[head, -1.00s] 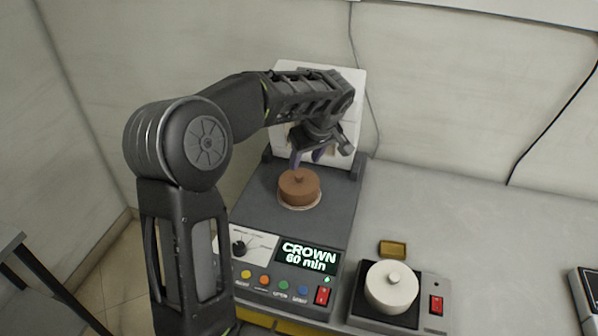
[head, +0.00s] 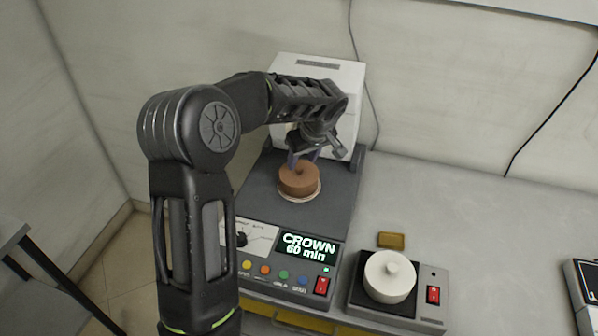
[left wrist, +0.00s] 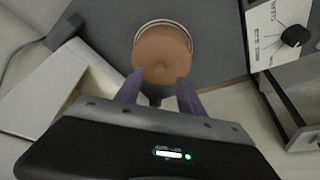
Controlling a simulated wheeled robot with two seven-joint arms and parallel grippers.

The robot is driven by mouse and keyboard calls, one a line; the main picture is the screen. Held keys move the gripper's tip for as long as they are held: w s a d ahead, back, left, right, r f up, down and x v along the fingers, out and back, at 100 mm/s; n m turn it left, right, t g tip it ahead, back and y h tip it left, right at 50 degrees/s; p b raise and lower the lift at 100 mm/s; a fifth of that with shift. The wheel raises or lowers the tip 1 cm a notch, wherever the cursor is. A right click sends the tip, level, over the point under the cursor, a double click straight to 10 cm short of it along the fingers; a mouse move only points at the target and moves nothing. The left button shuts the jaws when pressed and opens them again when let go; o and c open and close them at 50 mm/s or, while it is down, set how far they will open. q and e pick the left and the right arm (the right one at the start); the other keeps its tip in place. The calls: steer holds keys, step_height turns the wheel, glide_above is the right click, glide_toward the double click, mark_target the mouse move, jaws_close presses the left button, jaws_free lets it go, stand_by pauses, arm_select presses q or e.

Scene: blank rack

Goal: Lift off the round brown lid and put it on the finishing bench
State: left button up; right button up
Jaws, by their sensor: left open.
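The round brown lid (head: 299,181) sits on a pale round base on the dark top of the machine with the "CROWN 60 min" display. My left gripper (head: 303,161) is just above the lid, pointing down at its knob. In the left wrist view the lid (left wrist: 162,52) lies just beyond the two purple fingertips (left wrist: 157,88), which are apart with nothing between them. The lid's knob is hard to make out there. My right gripper is not in view. I cannot tell which surface is the finishing bench.
A white box-like part (head: 345,79) stands behind the lid. A white round lidded pot (head: 390,277) sits on a smaller unit at right, with a small brown block (head: 391,240) behind it. The grey counter (head: 480,225) has free room at right.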

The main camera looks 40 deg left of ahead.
mark_target(299, 167)
arm_select(q)
steer(key=p+x, duration=0.1)
steer(key=x, duration=0.2)
steer(key=shift+a+f, duration=0.15)
steer(key=shift+f, duration=0.2)
steer(key=shift+c, duration=0.4)
jaws_close()
